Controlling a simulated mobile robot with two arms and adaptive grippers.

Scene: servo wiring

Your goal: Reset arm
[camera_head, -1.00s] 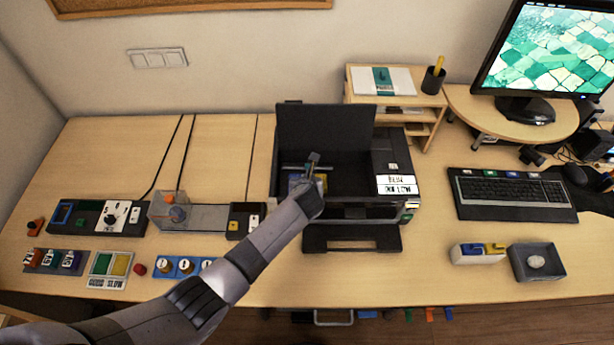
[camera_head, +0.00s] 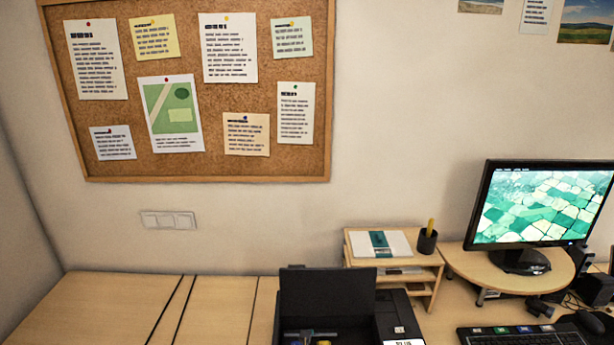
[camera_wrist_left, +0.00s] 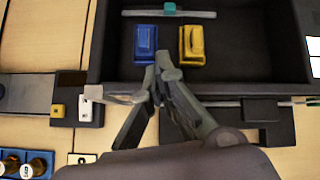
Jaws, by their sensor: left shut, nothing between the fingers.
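My left gripper (camera_wrist_left: 163,68) shows in the left wrist view with its fingers together and nothing between them. It is over the front part of the open black printer (camera_wrist_left: 265,62). A blue block (camera_wrist_left: 145,42) and a yellow block (camera_wrist_left: 192,44) lie inside the printer, just beyond the fingertips. I cannot tell whether the fingers touch the blue block. In the head view only the back of the printer (camera_head: 330,295) shows at the bottom edge, with its lid up. My arms are out of that view.
In the left wrist view, a dark unit with a white switch (camera_wrist_left: 90,100) is left of the printer, and brass-topped blue parts (camera_wrist_left: 25,165) are at lower left. In the head view, a wooden shelf (camera_head: 420,262), a monitor (camera_head: 540,210) and a keyboard (camera_head: 525,336) stand to the right.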

